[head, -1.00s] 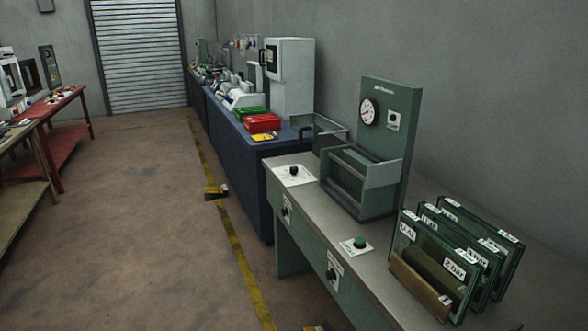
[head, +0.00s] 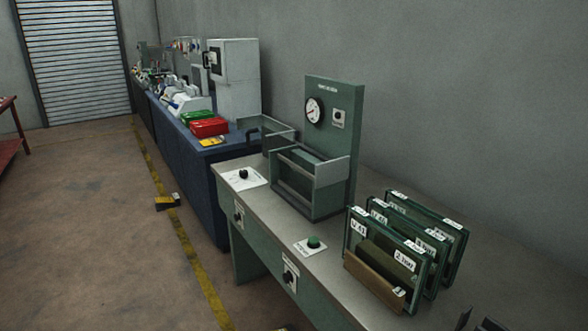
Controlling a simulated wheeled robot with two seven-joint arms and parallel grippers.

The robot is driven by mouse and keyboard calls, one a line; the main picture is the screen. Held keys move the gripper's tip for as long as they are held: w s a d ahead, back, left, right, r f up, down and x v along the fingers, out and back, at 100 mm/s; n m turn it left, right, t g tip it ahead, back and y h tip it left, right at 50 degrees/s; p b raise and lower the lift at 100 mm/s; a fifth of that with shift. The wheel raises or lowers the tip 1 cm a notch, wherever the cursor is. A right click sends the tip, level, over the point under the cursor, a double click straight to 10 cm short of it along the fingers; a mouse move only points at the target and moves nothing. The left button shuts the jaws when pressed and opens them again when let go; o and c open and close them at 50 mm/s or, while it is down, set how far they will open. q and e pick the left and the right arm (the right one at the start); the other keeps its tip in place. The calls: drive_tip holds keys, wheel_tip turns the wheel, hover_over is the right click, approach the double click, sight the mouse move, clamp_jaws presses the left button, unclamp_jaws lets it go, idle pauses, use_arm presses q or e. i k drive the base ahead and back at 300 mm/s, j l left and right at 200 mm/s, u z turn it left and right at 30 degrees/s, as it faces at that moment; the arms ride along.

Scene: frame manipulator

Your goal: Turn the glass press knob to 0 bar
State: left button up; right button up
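The glass press (head: 352,150) is a green machine with a tall back panel on the bench. A round white gauge (head: 314,111) sits on the panel; its reading is too small to tell. A small dark knob (head: 338,115) on a white plate is right of the gauge. Another black knob (head: 243,174) stands on a white plate on the bench top, left of the press. Two more dark knobs, one farther left (head: 238,216) and one nearer (head: 290,277), are on the bench front. Which knob sets the pressure cannot be told.
A green button (head: 313,242) is on the bench top. Labelled green-framed glass panels (head: 405,240) stand at the right. Dark pieces (head: 487,325) show at the bottom edge. A blue bench (head: 190,155) stands behind. The floor at left is mostly clear, with a pedal-like item (head: 167,202).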

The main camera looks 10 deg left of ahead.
sight(244, 174)
drive_tip(key=i+j+z, duration=0.2)
drive_tip(key=z, duration=0.15)
drive_tip(key=i+j+z, duration=0.1)
drive_tip(key=j+z, duration=0.2)
drive_tip(key=j, duration=0.15)
drive_tip(key=i+j+z, duration=0.1)
drive_tip(key=j+z, duration=0.25)
drive_tip(key=i+j+z, duration=0.2)
drive_tip(key=j, duration=0.85)
drive_tip(key=j+z, duration=0.15)
drive_tip(key=j, duration=2.05)
drive_tip(key=i, duration=0.05)
